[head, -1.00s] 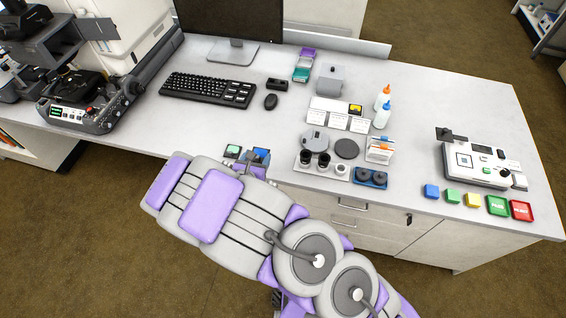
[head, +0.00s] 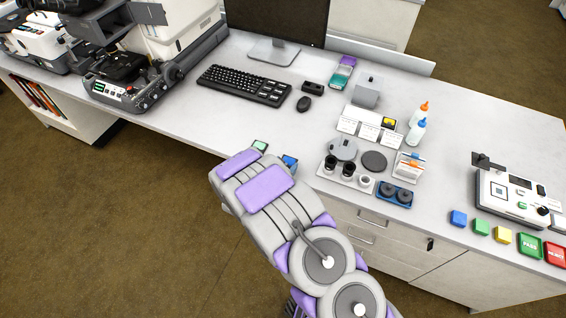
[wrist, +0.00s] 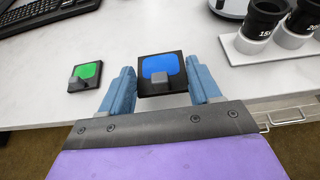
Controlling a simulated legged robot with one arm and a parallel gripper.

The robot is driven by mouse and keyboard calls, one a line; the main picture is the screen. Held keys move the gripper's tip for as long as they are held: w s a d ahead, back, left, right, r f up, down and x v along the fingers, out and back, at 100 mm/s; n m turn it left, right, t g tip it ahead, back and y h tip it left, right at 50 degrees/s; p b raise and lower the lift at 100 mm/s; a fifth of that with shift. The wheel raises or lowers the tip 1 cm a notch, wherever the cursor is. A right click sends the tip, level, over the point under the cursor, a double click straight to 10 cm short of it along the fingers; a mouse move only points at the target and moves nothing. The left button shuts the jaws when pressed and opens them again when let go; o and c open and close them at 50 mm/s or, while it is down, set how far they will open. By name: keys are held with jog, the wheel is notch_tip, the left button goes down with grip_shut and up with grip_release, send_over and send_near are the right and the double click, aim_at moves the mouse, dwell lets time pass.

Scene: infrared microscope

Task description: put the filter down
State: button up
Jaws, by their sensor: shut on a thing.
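A blue filter (wrist: 161,68) in a dark square frame with a grey tab sits between the two blue fingers of my gripper (wrist: 164,78) in the wrist view. The gripper is shut on it. The blue filter shows partly in the head view (head: 290,161), at the bench's front edge beyond my forearm, which hides most of my gripper there. I cannot tell whether the filter touches the bench top. A green filter (wrist: 86,74) of the same kind lies on the bench to its left, apart from my gripper. It also shows in the head view (head: 260,145).
The white bench (head: 195,115) has free room left of the green filter. A keyboard (head: 245,85) and mouse (head: 303,104) stand farther back. To the right are an eyepiece rack (wrist: 262,44), a dark disc (head: 374,161) and a blue holder (head: 394,194).

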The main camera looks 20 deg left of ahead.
aim_at(283, 157)
jog(key=w, duration=0.1)
jog(key=w+a, duration=0.1)
jog(key=w, duration=0.1)
jog(key=shift+f, duration=0.2)
jog(key=shift+w+a+b, duration=0.3)
jog(key=shift+w+a, duration=0.2)
jog(key=shift+w, duration=0.1)
jog(key=shift+w+a+f, duration=0.1)
jog(key=shift+a+f, duration=0.05)
jog(key=shift+f, duration=0.15)
jog(key=shift+f+b, duration=0.65)
jog(key=shift+f, duration=0.9)
jog(key=shift+d, duration=0.2)
jog(key=o, duration=1)
jog(key=shift+a+r, duration=0.1)
jog(key=p+v, duration=0.2)
jog(key=v, duration=1)
jog(key=shift+r+p, duration=0.1)
jog(key=shift+p, duration=0.3)
